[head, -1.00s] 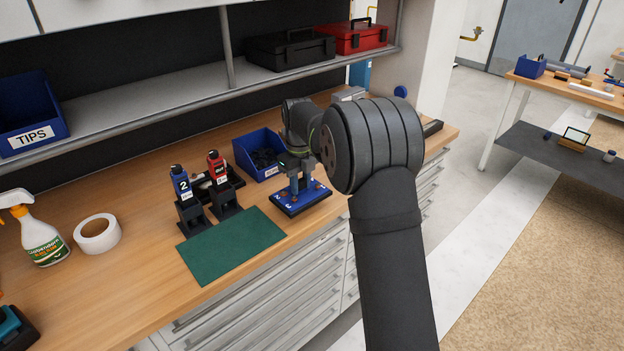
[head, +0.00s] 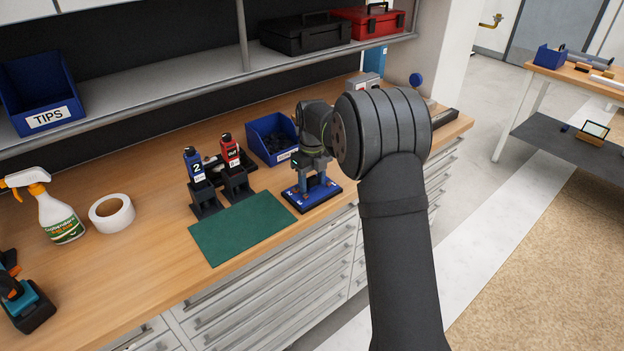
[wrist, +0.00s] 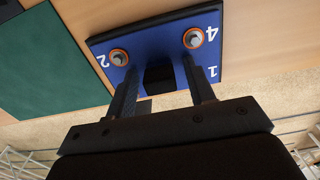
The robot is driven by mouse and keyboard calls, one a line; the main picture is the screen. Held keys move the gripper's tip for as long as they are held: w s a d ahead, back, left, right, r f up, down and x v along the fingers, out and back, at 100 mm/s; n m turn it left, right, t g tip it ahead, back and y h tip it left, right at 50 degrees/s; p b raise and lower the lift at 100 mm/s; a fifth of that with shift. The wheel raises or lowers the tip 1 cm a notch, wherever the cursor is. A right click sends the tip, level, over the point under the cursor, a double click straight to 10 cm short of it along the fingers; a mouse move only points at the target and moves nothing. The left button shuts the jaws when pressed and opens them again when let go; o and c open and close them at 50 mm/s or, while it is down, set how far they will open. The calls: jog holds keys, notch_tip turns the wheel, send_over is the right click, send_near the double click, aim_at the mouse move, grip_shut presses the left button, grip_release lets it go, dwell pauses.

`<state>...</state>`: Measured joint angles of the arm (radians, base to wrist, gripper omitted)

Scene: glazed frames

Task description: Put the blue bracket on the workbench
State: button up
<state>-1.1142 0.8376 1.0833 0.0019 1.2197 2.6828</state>
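The blue bracket appears to be the blue numbered plate (head: 312,196) on a dark base, lying on the wooden workbench (head: 110,265) near its front edge, just right of the green mat (head: 240,228). My gripper (head: 312,184) is directly above it, pointing down. In the wrist view the plate (wrist: 135,44) shows bolts in orange rings near its corners and a dark square at its middle. My gripper (wrist: 159,66) is open, its two fingers apart on either side of that square. I cannot tell whether the fingertips touch the plate.
Blue and red bottles (head: 230,152) in black holders and a blue bin (head: 272,138) stand close behind. A tape roll (head: 111,213), a spray bottle (head: 58,215) and a drill (head: 28,300) are at the left. A shelf (head: 200,90) overhangs the back.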

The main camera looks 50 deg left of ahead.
aim_at(312, 178)
notch_tip(312, 178, up, 12)
jog(key=shift+r, duration=0.15)
dwell(0.6)
notch_tip(312, 178, down, 12)
jog(key=shift+r, duration=1.65)
